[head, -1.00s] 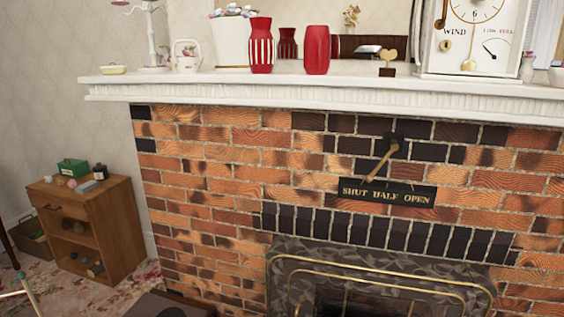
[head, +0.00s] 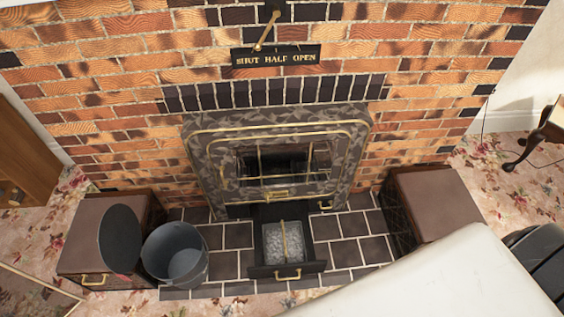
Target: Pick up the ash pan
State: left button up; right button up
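The ash pan (head: 262,272) is a dark drawer-like tray at the foot of the fireplace (head: 200,150), low in the middle of the head view. It stands out from under the grate onto the tiled hearth. Grey ash fills it. A thin brass bar runs lengthwise over the ash, and a brass handle (head: 289,276) is on its front. Neither of my grippers shows in the view, so nothing is seen holding or touching the pan.
A grey metal bucket (head: 175,262) stands open left of the pan, beside a dark round lid (head: 120,240). Brown-topped boxes flank the hearth, one left (head: 75,235) and one right (head: 433,203). Dark hearth tiles (head: 345,252) are clear right of the pan.

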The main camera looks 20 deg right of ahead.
aim_at(284, 243)
jog(key=k+l, duration=0.15)
jog(key=l, duration=0.25)
jog(key=k+l+u, duration=0.15)
jog(key=l, duration=0.25)
jog(key=k+l, duration=0.1)
jog(key=l, duration=0.3)
jog(key=k+l+u, duration=0.1)
jog(key=l, duration=0.25)
jog(key=k+l+u, duration=0.1)
jog(key=k, duration=0.25)
jog(key=k+l+u, duration=0.1)
jog(key=k, duration=0.2)
